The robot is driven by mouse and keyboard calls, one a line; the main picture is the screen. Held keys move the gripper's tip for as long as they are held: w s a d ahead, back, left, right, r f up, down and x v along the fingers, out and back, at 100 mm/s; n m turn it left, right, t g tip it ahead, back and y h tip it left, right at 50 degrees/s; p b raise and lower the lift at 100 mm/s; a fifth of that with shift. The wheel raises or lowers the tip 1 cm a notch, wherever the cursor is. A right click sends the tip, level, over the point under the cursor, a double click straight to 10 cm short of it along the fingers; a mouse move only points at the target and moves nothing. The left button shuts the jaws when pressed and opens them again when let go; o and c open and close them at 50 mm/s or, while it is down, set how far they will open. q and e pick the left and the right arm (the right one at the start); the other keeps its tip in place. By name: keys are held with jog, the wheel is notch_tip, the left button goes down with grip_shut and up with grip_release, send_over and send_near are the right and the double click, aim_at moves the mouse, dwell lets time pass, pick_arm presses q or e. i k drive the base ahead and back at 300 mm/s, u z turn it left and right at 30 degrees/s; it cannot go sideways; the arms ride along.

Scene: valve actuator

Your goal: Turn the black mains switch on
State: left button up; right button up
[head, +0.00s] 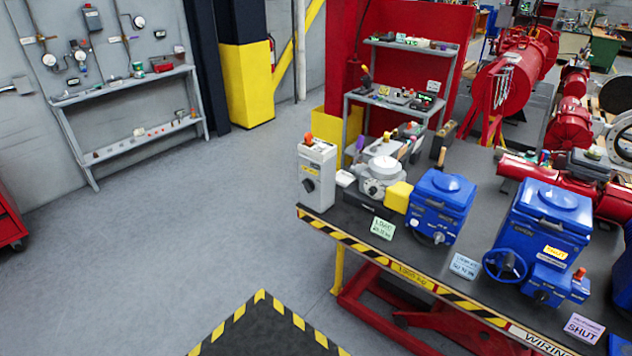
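A light grey box (317,173) stands upright at the near left corner of the dark workbench. A black rotary knob (308,185) is on its front face, with a small yellow label above it and an orange-red piece on top. This knob looks like the mains switch, but its lettering and exact position are too small to read. Neither of my grippers is in the head view.
The workbench (405,262) has a yellow-black striped edge. Beside the grey box are a round white device (381,175), a yellow block (398,197) and blue actuators (441,205) (541,232). A striped dark mat (268,330) lies before the bench.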

aim_at(309, 184)
jog(key=z, duration=0.05)
jog(key=k, duration=0.55)
jog(key=u, duration=1)
jog(key=i, duration=0.65)
jog(key=u, duration=0.7)
jog(key=i, duration=0.65)
jog(key=z, duration=0.1)
